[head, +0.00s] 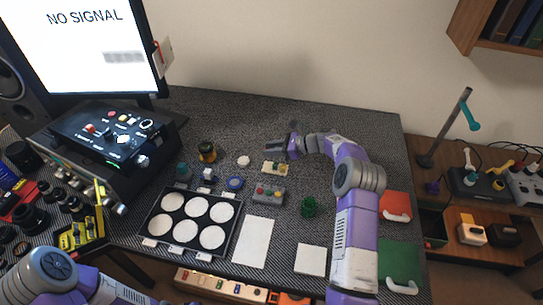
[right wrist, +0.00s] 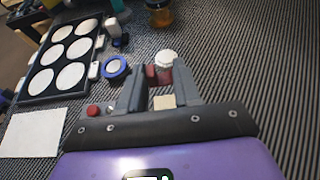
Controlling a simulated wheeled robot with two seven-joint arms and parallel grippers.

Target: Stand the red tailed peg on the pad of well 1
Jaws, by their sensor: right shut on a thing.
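The red peg (right wrist: 152,75) shows as a small dark red piece between the fingertips of my right gripper (right wrist: 158,78) in the right wrist view. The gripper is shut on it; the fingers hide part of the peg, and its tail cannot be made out. In the head view my right gripper (head: 280,144) is over the back middle of the table, right of and away from the tray. The black tray (head: 240,222) has several round white pads in wells; it also shows in the right wrist view (right wrist: 48,97). I cannot read which is well 1. My left gripper is out of view.
A white disc (head: 244,161), blue ring (head: 235,183), amber jar (head: 208,151), beige board (head: 275,168) and grey button box (head: 268,194) lie between gripper and tray. A green cup (head: 309,206) stands right. A white sheet (head: 256,242) lies right of the tray.

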